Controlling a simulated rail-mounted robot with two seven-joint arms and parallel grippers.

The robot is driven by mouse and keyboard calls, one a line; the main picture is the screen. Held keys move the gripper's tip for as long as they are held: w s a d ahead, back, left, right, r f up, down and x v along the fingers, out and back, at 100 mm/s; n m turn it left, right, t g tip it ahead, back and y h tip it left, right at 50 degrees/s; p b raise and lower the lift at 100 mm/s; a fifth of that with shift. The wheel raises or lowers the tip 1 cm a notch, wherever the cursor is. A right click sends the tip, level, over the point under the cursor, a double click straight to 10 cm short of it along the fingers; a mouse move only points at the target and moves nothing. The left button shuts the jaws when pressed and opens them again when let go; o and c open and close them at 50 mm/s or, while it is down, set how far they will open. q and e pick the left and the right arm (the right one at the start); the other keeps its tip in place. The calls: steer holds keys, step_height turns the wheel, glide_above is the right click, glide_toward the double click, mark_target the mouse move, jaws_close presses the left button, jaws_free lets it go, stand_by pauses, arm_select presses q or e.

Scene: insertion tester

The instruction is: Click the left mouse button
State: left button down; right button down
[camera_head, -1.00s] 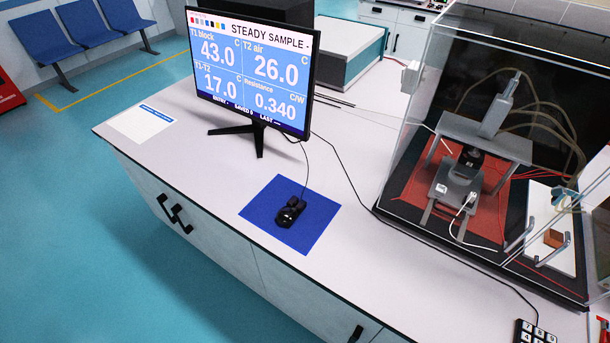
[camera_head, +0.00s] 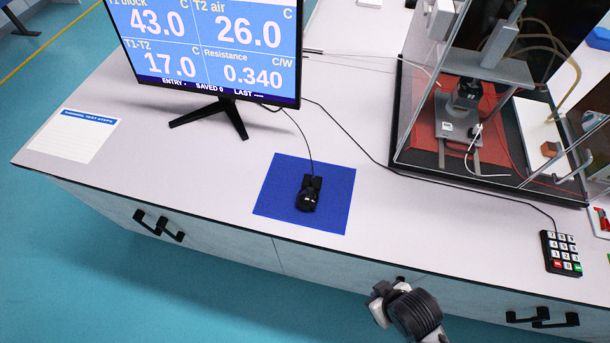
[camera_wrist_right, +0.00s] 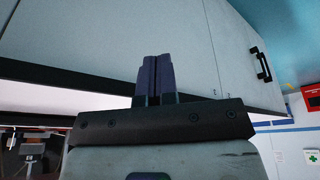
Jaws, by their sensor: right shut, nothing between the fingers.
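The black mouse (camera_head: 309,196) lies on the blue mouse pad (camera_head: 336,216) on the white bench, with its cable running back toward the monitor. Nothing touches it. Part of my right arm (camera_head: 408,312) shows at the bottom of the head view, in front of the bench's front edge, to the right of the mouse and nearer to me. In the right wrist view my right gripper (camera_wrist_right: 156,78) has its two fingers together, empty, with pale cabinet fronts beyond. My left gripper is not in view.
The monitor (camera_head: 210,45) stands behind the pad, showing readings. A printed sheet (camera_head: 75,136) lies at the left. A clear-walled test rig (camera_head: 484,68) stands at the back right, and a keypad (camera_head: 562,253) at the right. Bench around the pad is clear apart from cables.

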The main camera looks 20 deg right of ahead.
steer(key=w+a+r+y+p, duration=0.1)
steer(key=w+a+r+p, duration=0.1)
steer(key=w, duration=0.5)
steer(key=w+a+r+n+y+p, duration=0.1)
steer(key=w+a+r+y+p, duration=0.1)
steer(key=w, duration=0.6)
steer(key=w+a+r+n+t+y+p, duration=0.1)
steer(key=w+a+r+y+p, duration=0.1)
steer(key=w, duration=0.6)
steer(key=shift+a+r, duration=0.15)
steer(key=shift+r, duration=0.2)
steer(key=shift+y, duration=0.8)
steer(key=w+r, duration=0.1)
steer(key=w, duration=0.1)
steer(key=w+r+p, duration=0.1)
steer(key=w, duration=0.1)
steer(key=w+r+p, duration=0.1)
steer(key=w, duration=0.1)
steer(key=shift+w+r, duration=0.15)
steer(key=shift+w, duration=0.1)
steer(key=w+d+r+y+p, duration=0.1)
steer(key=w+d+r, duration=0.1)
steer(key=w+r, duration=0.2)
steer(key=w, duration=0.2)
steer(key=shift+w+r+m, duration=0.35)
steer(key=shift+m, duration=0.05)
steer(key=shift+f, duration=0.1)
